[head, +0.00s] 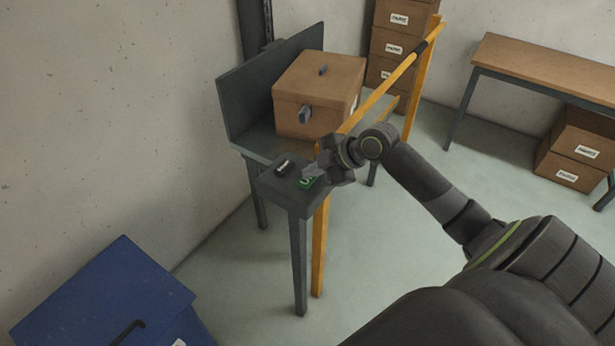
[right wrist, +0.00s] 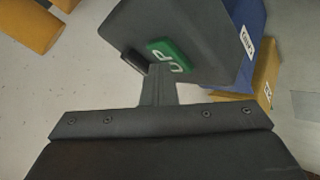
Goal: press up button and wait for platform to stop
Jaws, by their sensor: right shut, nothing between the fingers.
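The green UP button (head: 307,182) sits on top of a dark grey control box (head: 290,193) on a post. A second, dark button (head: 284,166) is on the same box. My right gripper (head: 322,171) is shut and empty, right beside the green button; I cannot tell whether it touches it. The grey platform (head: 262,146) with a tall back panel stands behind the control box, at about its height. A brown lidded box (head: 306,95) rests on it. My left gripper is not in view.
A yellow barrier rail (head: 384,88) runs beside the platform, close to my right arm. A blue container (head: 100,296) stands at the lower left. Brown boxes (head: 392,45) are stacked at the back. A wooden-topped table (head: 545,68) stands at the right. The floor between is clear.

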